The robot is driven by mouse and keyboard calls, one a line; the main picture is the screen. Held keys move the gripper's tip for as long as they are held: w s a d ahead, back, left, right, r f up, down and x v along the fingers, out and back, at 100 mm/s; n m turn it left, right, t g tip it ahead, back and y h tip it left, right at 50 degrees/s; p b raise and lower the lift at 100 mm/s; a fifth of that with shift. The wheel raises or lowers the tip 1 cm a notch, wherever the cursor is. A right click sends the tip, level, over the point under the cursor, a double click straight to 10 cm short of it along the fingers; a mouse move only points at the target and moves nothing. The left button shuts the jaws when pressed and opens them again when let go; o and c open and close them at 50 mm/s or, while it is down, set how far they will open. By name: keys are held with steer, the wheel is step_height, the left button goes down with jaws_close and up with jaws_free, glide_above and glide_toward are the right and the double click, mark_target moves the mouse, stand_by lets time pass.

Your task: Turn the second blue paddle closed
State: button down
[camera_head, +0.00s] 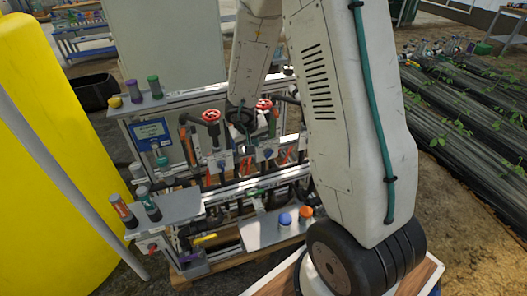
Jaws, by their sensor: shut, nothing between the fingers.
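My gripper (243,146) hangs down at the end of my arm over the middle of the skid. It is small and dark here, and it is shut and empty. A blue paddle (268,153) shows on the pipework just right of my gripper. Another blue paddle (221,164) shows to the left of my gripper. Any paddle farther right is hidden behind my arm. I cannot tell whether my gripper touches a paddle, nor how far each paddle is turned.
Two red handwheels (211,115) stand behind the paddles. Bottles with coloured caps stand on the left shelves (165,207). A yellow tank (45,150) fills the far left. Plant rows lie right.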

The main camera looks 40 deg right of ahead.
mark_target(269, 154)
steer(key=d+f, duration=0.4)
steer(key=f, duration=0.2)
steer(key=shift+f, duration=0.25)
